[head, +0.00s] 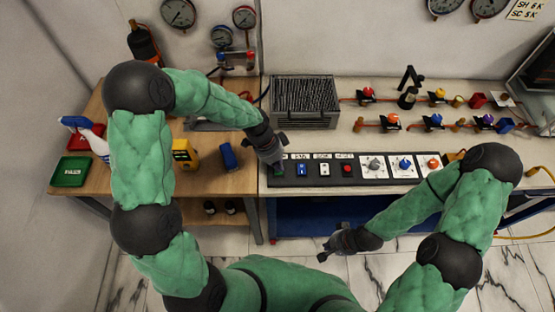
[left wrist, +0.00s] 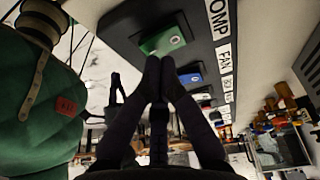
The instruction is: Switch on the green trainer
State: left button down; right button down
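A dark control panel (head: 312,180) lies along the front edge of the right bench. A green rocker switch (head: 279,171) is at its left end, partly hidden by my left gripper (head: 277,163). In the left wrist view the green switch (left wrist: 165,40) sits beside a label whose visible part reads "OMP". My left gripper's fingertips (left wrist: 160,62) are together, empty, and right at the switch's edge; I cannot tell if they touch it. My right gripper (head: 323,250) hangs in front of the bench, away from the panel; its finger opening is too small to tell.
Beside the green switch are a blue switch (head: 302,170), a white switch (head: 324,169), a red button (head: 347,169) and several dials. A grey ribbed box (head: 304,103) stands behind the panel. A yellow device (head: 185,154) and a blue block (head: 228,156) lie on the left bench.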

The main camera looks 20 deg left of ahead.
pick_arm(q)
jog(key=shift+f, duration=0.2)
jog(key=shift+s+f+b, duration=0.25)
jog(key=shift+f+b, duration=0.15)
jog(key=shift+f, duration=0.1)
jog(key=shift+r, duration=0.15)
jog(key=shift+w, duration=0.1)
jog(key=shift+w+a+r, duration=0.15)
jog(key=shift+w, duration=0.55)
jog(key=shift+r+p, duration=0.1)
jog(key=shift+p, duration=0.2)
